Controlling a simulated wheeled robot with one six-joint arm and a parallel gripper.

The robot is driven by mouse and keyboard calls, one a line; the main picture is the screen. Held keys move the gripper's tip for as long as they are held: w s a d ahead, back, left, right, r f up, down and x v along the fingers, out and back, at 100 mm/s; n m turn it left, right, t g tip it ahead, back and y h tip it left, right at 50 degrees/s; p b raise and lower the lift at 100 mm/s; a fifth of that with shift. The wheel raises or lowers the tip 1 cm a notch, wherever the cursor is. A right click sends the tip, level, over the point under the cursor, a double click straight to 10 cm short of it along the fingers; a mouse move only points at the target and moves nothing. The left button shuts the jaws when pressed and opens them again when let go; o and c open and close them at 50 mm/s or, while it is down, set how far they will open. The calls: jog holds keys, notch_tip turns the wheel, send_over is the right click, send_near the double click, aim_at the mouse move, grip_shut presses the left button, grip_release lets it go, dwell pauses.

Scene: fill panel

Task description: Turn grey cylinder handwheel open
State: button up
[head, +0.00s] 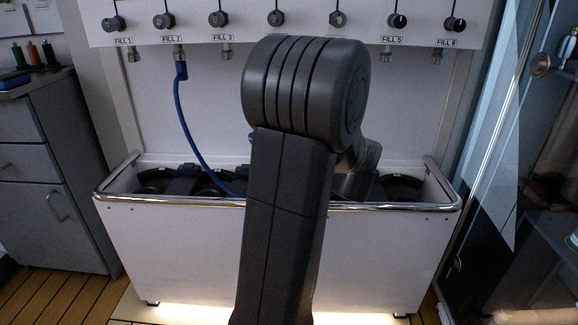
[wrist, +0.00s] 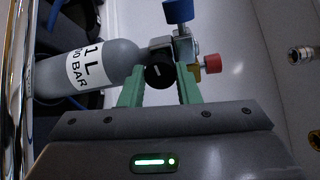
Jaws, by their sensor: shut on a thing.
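The grey cylinder (wrist: 88,68) lies sideways at the left of the wrist view, with a white label on it. At its neck is a metal valve (wrist: 184,46) with a blue knob (wrist: 178,11) and a red knob (wrist: 210,61). A black handwheel (wrist: 159,75) with a white mark sits by the neck. My gripper (wrist: 160,72) has green fingers on both sides of this handwheel and is shut on it. In the head view my own arm hides the gripper, the cylinder and the handwheel.
A white trough (head: 175,245) with a chrome rail holds dark round holders. Above it a panel (head: 300,15) carries several black knobs and outlets. A blue hose (head: 183,120) hangs from FILL 2 into the trough. A grey cabinet (head: 50,165) stands left; glass panels stand right.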

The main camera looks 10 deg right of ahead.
jog(key=shift+f+n+t+h+b, duration=0.15)
jog(key=shift+n+t+b, duration=0.1)
jog(key=shift+n, duration=4.2)
jog(key=shift+n+t+h+b, duration=0.15)
jog(key=shift+n+b, duration=0.1)
jog(key=shift+n, duration=4.2)
jog(key=o, duration=1)
jog(key=shift+c, duration=0.2)
jog(key=shift+s, duration=0.1)
jog(key=p+v, duration=0.2)
jog(key=v, duration=1.1)
jog(key=shift+s+d, duration=0.2)
jog(key=shift+s, duration=0.05)
